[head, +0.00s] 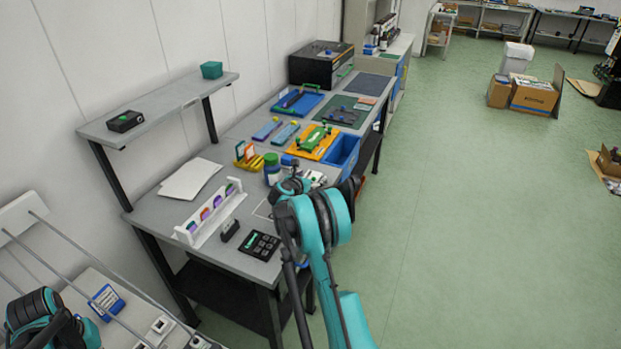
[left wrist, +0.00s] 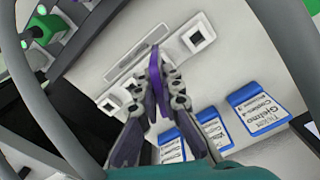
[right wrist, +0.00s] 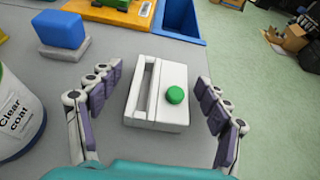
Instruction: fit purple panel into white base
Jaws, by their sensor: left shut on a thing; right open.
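My left gripper (left wrist: 160,85) is shut on a thin purple panel (left wrist: 155,70), which stands up between its fingertips in the left wrist view. My right gripper (right wrist: 158,100) is open, with its fingers on either side of a white base (right wrist: 160,125) that has a long slot and a green round knob. The fingers are apart from the base. In the head view the right gripper (head: 290,186) is over the workbench and partly hides the base (head: 313,178). The left arm is at the lower left there, and the panel is not visible.
Blue-and-white packets (left wrist: 258,108) and white pieces with dark square holes (left wrist: 197,36) lie below the left gripper. A clear coat can (right wrist: 18,115) stands left of the right gripper, with a blue block (right wrist: 58,30) behind. A white rack (head: 212,212) holds coloured pieces.

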